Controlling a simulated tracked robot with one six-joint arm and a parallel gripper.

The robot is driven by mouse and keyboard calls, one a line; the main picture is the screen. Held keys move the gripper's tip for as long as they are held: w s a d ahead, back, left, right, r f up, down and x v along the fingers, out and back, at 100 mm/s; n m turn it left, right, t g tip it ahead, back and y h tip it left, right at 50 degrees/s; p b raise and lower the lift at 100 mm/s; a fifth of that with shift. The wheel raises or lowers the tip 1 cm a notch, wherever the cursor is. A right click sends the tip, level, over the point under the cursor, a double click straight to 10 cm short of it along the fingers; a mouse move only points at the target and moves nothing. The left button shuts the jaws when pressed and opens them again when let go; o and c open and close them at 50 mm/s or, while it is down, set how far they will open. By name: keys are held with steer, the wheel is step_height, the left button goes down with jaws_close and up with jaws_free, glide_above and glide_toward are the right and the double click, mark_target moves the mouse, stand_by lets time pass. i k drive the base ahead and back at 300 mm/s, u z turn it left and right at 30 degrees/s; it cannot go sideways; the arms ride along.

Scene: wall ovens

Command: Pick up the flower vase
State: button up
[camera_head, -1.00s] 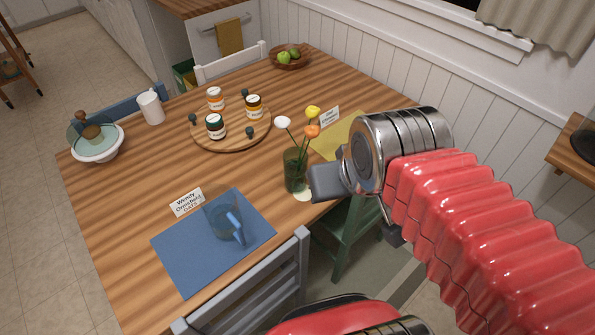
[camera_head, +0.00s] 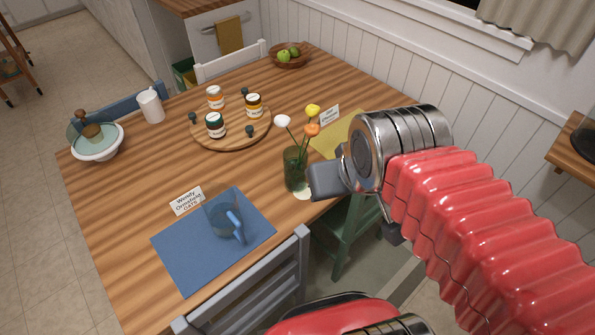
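The flower vase (camera_head: 295,170) is a dark green glass holding a white, a yellow and an orange flower. It stands upright near the right edge of the wooden table, partly over a white round spot. My gripper (camera_head: 328,181) is just right of the vase, at about its height. One grey finger shows, close to the vase's right side; I cannot tell whether it touches. The other finger is hidden, so the opening between them does not show.
A blue mat (camera_head: 180,255) with a glass mug (camera_head: 224,219) lies in front. A round wooden tray (camera_head: 230,139) with jars stands behind the vase. A yellow mat (camera_head: 340,137) and name card are behind my gripper. A grey chair (camera_head: 265,285) and green stool (camera_head: 348,235) stand at the table edge.

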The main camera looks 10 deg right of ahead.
mark_target(295, 157)
steer(key=k, duration=1)
steer(key=u, duration=1.5)
steer(key=i, duration=0.6)
steer(key=z, duration=0.15)
